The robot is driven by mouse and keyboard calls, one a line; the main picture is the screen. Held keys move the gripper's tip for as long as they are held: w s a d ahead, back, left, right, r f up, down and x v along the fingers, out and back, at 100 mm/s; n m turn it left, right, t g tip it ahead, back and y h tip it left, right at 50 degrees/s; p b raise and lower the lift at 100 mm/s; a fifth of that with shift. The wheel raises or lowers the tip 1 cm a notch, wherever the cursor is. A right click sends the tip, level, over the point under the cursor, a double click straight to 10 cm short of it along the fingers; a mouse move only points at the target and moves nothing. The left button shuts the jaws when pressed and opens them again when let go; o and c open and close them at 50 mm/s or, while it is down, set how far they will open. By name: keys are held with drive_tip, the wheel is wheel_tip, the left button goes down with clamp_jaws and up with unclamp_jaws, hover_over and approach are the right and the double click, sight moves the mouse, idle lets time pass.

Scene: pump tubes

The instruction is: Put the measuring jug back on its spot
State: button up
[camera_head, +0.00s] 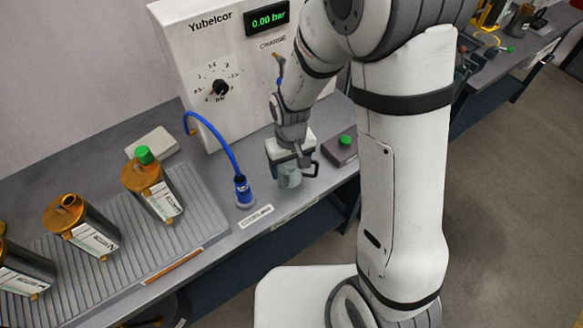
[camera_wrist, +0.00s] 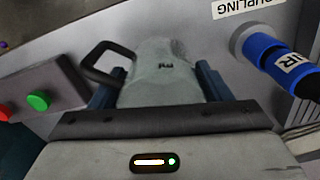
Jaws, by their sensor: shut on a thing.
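The measuring jug (camera_head: 289,178) is a clear, greyish vessel with a dark handle on its right side in the head view. In the wrist view the jug (camera_wrist: 160,75) sits between the two blue-grey fingers, its dark handle to the left. My gripper (camera_head: 290,158) is shut on the jug from above, over the front part of the grey bench; it also shows in the wrist view (camera_wrist: 160,88). I cannot tell whether the jug's base touches the bench. No marked spot for the jug can be made out.
A blue hose with its coupling (camera_head: 242,190) stands left of the jug. A dark box with a green button (camera_head: 342,149) is close on the right. The Yubelcor panel (camera_head: 215,60) rises behind. Several orange-capped canisters (camera_head: 152,190) stand on a ribbed tray (camera_head: 205,222) at left.

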drive_tip(key=shift+f, duration=0.8)
drive_tip(key=shift+f, duration=0.25)
drive_tip(key=o, duration=1)
drive_tip(key=shift+r, duration=0.1)
wheel_tip(320, 180, up, 12)
drive_tip(key=r, duration=0.1)
drive_tip(key=s+d+r+m+t, duration=0.1)
drive_tip(key=s+d+r, duration=0.2)
drive_tip(key=s+d, duration=0.1)
drive_tip(key=s+d+r+m, duration=0.2)
drive_tip(key=s+d+r, duration=0.1)
drive_tip(key=s+d, duration=0.1)
drive_tip(key=s+d+r+m+t, duration=0.1)
drive_tip(key=s+d+r, duration=0.2)
drive_tip(key=d, duration=0.3)
drive_tip(key=shift+s+d+r+t, duration=0.1)
drive_tip(key=shift+s+d+t, duration=0.15)
drive_tip(key=shift+s, duration=0.2)
